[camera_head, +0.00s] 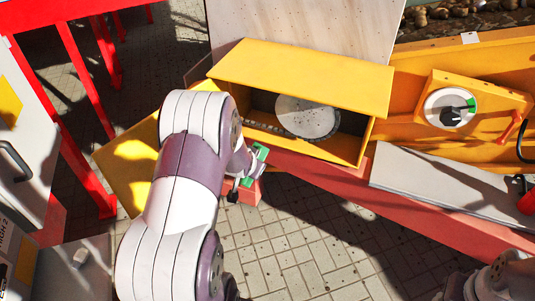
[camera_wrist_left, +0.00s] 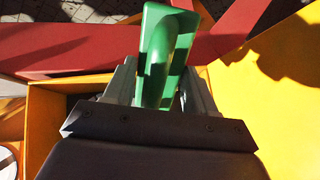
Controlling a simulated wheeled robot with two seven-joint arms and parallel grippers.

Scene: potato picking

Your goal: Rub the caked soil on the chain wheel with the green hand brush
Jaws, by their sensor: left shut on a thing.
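The chain wheel (camera_head: 308,117) is a pale grey disc inside an open yellow housing (camera_head: 300,77), with a chain (camera_head: 262,127) running to its left. I cannot make out the caked soil at this size. My left gripper (camera_head: 250,168) is beside the housing's lower left corner, apart from the wheel. It is shut on the green hand brush (camera_head: 262,152), whose green body (camera_wrist_left: 160,58) stands between the fingers in the left wrist view. The bristles are hidden. Part of my right arm shows at the bottom right, but its fingers are not clear.
A red beam (camera_head: 420,208) runs below the housing. A yellow panel with a round dial (camera_head: 450,108) and a grey plate (camera_head: 440,183) are on the right. Red posts (camera_head: 85,110) and a white cabinet (camera_head: 25,140) stand left. The paved floor (camera_head: 310,240) in front is clear.

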